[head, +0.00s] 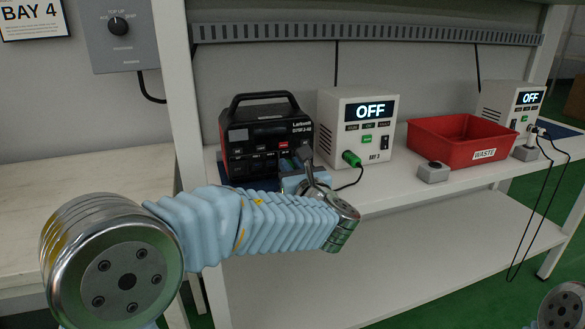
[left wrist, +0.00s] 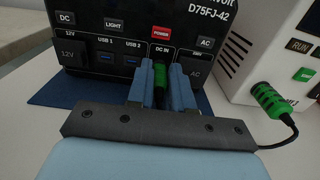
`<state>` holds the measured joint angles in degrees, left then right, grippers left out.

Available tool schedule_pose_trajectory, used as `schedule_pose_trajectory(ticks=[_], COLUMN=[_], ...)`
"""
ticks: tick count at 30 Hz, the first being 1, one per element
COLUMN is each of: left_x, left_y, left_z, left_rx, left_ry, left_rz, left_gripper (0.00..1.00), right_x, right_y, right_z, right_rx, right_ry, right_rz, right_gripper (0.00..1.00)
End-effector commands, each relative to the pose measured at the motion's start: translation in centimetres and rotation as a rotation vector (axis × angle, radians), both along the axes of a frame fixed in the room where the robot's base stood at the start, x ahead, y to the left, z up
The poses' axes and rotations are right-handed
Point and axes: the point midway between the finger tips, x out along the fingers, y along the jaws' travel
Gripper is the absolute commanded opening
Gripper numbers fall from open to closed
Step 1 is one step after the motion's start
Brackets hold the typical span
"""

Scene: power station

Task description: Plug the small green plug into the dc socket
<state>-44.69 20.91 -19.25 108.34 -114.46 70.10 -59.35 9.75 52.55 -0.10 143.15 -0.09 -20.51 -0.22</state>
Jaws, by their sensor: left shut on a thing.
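The black power station (head: 268,132) stands on the bench shelf, its front panel facing me. In the left wrist view its panel (left wrist: 105,30) shows a DC IN label in the middle. My left gripper (left wrist: 161,85) is shut on the small green plug (left wrist: 160,76), directly below that label. The plug points at the panel; its tip and the dc socket are hidden, so I cannot tell whether it is inserted. In the head view my left gripper (head: 292,183) is at the lower front of the station, partly behind my arm. My right gripper is out of view.
A white box (head: 357,112) reading OFF stands to the right, with a larger green connector (head: 351,159) and black cable on its front. Beyond are a small grey block (head: 433,172), a red WASTE bin (head: 456,152) and another white box (head: 513,97). A blue mat (left wrist: 62,91) lies under the station.

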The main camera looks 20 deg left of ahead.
Motion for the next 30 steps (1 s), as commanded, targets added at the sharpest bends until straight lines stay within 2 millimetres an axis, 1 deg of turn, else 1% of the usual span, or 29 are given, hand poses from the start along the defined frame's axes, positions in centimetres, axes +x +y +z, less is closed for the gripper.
schedule_pose_trajectory(ticks=[11,12,14,15,17,27,30], left_x=[0.64,0.62,0.61,0.61,0.62,0.61,0.01], left_y=[0.42,0.39,0.38,0.36,0.33,0.23,-0.22], left_z=[0.01,0.00,0.00,0.00,0.01,0.01,0.02], left_rx=[0.001,0.001,0.000,0.000,0.000,0.000,-0.001], left_ry=[-0.001,-0.001,0.000,0.000,0.000,0.000,0.000], left_rz=[0.000,0.000,0.000,-0.001,-0.002,-0.004,-0.006], left_gripper=[0.00,0.27,0.36,0.42,0.50,0.50,0.50], right_x=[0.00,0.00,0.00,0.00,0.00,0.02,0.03], right_y=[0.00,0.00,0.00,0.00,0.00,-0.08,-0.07], right_z=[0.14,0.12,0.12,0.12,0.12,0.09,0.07], right_rx=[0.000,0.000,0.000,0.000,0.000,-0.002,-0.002], right_ry=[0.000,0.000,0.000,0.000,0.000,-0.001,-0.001], right_rz=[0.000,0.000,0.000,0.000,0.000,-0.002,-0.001], right_gripper=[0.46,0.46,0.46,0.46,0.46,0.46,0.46])
